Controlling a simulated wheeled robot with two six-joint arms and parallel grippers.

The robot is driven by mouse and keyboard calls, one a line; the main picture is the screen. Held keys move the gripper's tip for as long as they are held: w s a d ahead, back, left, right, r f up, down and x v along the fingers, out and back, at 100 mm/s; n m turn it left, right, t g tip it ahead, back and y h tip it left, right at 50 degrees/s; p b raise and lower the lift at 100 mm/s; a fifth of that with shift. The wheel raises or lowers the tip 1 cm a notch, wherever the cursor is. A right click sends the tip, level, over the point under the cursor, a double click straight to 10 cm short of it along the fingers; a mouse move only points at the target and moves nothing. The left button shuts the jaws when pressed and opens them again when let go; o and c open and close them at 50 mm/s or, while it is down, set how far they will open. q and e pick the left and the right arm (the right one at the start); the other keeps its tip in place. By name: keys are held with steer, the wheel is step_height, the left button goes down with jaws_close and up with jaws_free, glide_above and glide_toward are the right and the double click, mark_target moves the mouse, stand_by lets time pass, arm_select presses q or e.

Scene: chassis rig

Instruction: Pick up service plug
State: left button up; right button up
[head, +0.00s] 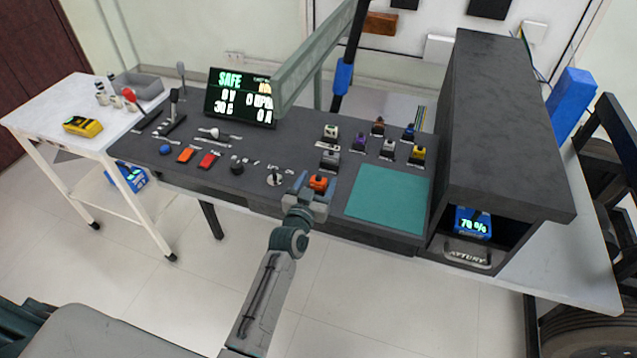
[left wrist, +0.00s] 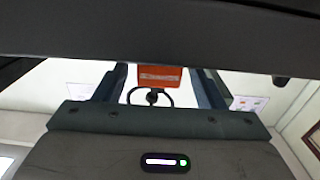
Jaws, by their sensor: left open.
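An orange block with a dark lower part, which looks like the service plug (head: 318,182), is at the front edge of the dark bench, left of the teal mat. My left gripper (head: 310,195) is open right at it, from the front side of the bench. In the left wrist view the orange block (left wrist: 160,77) shows between the two fingers (left wrist: 160,92), with a dark ring just below it. Gaps show on both sides, and I see no finger touching it. My right gripper is not in view.
Several connector blocks, among them a grey one (head: 330,158) and a yellow one (head: 418,154), stand behind on the bench. A small metal stand (head: 274,177) is close on the left. The teal mat (head: 388,200) is bare. A dark cabinet (head: 505,120) rises at right.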

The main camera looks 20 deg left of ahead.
arm_select(q)
steer(key=shift+w+d+f, duration=0.1)
steer(key=shift+w, duration=1.45)
steer(key=shift+s, duration=0.1)
steer(key=c, duration=1.1)
